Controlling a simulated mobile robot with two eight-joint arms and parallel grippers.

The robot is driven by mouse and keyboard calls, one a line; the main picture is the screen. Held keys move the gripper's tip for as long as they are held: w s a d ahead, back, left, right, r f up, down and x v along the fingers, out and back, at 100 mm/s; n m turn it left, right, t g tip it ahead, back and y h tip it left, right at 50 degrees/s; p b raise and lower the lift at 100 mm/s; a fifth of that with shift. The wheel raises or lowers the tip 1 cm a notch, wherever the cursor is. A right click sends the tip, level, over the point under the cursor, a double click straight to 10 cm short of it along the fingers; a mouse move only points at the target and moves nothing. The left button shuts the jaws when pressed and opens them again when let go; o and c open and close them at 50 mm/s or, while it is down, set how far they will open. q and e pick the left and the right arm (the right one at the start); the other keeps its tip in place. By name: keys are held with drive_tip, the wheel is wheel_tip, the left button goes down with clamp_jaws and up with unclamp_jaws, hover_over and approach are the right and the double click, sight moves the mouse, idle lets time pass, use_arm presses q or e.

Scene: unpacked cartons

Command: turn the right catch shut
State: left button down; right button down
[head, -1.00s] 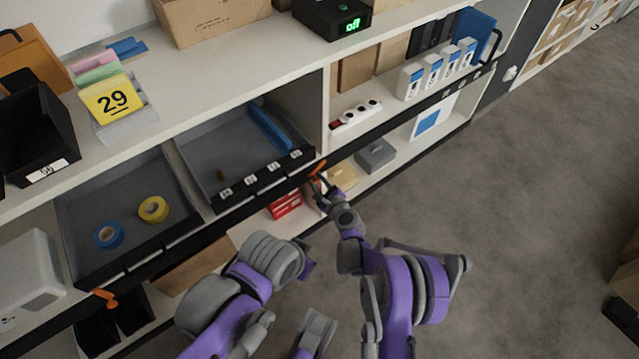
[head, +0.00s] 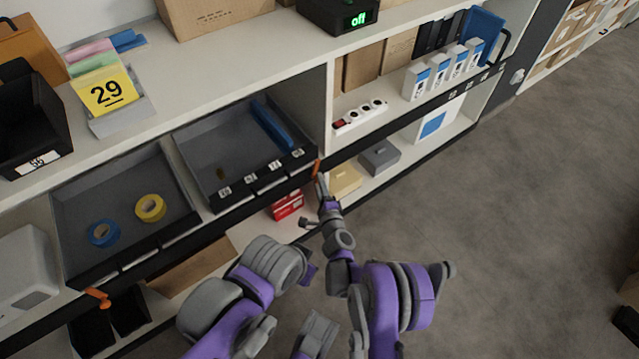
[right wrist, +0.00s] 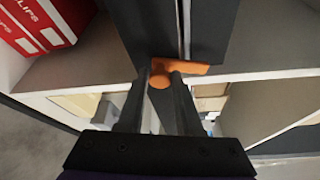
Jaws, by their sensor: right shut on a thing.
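The right catch (head: 317,168) is a small orange piece at the right end of the dark rail along the grey trays' front. It stands nearly upright in the head view. My right gripper (head: 321,184) is at it from below. In the right wrist view the catch (right wrist: 190,68) shows a flat orange bar pointing right and a rounded end between my fingertips (right wrist: 163,82). The gripper is shut on it. The left catch (head: 97,297), also orange, lies slanted at the rail's left end.
The right tray (head: 205,158) holds a blue object; the left tray (head: 75,205) holds blue and yellow tape rolls. A red box (head: 288,205) stands below, close to my right gripper. A yellow box (head: 345,180) is on the shelf beside it.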

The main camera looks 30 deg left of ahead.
drive_tip(key=shift+n+t+y+p, duration=0.4)
drive_tip(key=shift+n+t+p, duration=0.2)
drive_tip(key=shift+n+p, duration=0.7)
drive_tip(key=shift+f, duration=0.1)
drive_tip(key=c, duration=0.6)
unclamp_jaws()
drive_tip(key=b+v, duration=0.3)
drive_tip(key=v, duration=0.7)
drive_tip(key=shift+s+d, duration=0.2)
drive_tip(key=shift+s, duration=0.05)
